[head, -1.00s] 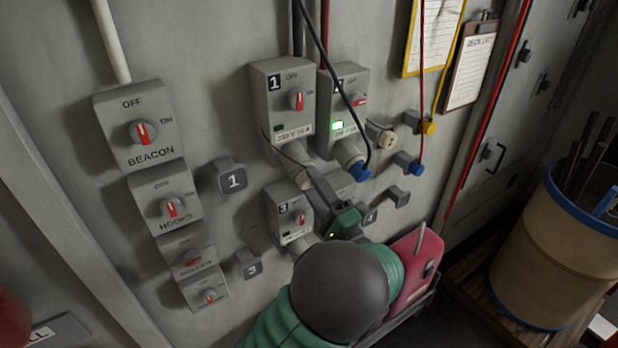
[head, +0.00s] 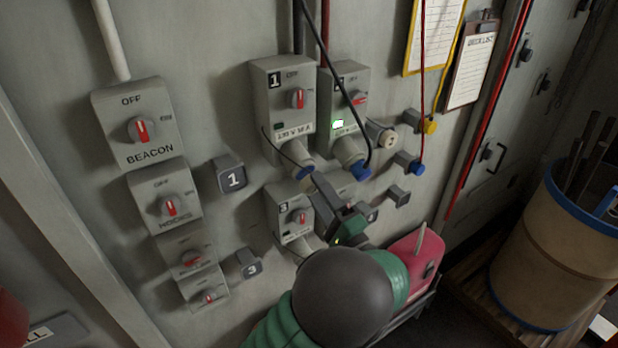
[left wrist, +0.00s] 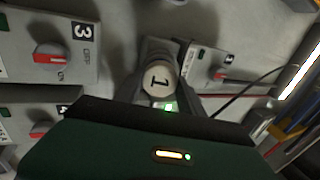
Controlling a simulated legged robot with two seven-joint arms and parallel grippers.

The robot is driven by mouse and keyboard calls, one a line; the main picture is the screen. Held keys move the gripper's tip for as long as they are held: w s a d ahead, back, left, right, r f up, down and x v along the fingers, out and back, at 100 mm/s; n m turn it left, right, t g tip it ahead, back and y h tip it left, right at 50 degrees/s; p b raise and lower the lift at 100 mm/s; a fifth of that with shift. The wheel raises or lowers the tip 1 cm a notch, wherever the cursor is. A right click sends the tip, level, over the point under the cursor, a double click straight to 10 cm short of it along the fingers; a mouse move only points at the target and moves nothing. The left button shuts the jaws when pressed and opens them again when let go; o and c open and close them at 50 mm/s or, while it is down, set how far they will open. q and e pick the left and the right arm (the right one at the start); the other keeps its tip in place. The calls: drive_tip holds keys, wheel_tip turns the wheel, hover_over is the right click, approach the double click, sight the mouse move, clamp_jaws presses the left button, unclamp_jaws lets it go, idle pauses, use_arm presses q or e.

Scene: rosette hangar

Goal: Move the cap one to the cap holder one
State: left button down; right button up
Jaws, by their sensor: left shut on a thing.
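My left gripper (head: 320,182) is just below and right of the blue-rimmed socket (head: 304,172) under box 1. It is shut on cap one, a pale round cap marked 1 (left wrist: 159,80), which shows between the fingers in the left wrist view. In the head view I cannot make out the cap clearly at the fingers. Cap holder one (head: 231,177), a dark grey block marked 1, is on the wall left of box 1, with nothing on it. My right gripper is not in view.
Box 1 (head: 283,95) and box 2 (head: 344,90) have cables hanging in front. Box 3 (head: 287,212) is just below. Holder 3 (head: 249,264) is lower left. Switches, including BEACON (head: 142,130), line the left wall. A red case (head: 418,255) and a barrel (head: 545,250) are right.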

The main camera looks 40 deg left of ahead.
use_arm(q)
drive_tip(key=b+v, duration=0.1)
drive_tip(key=v, duration=0.3)
drive_tip(key=shift+d, duration=0.15)
idle(0.6)
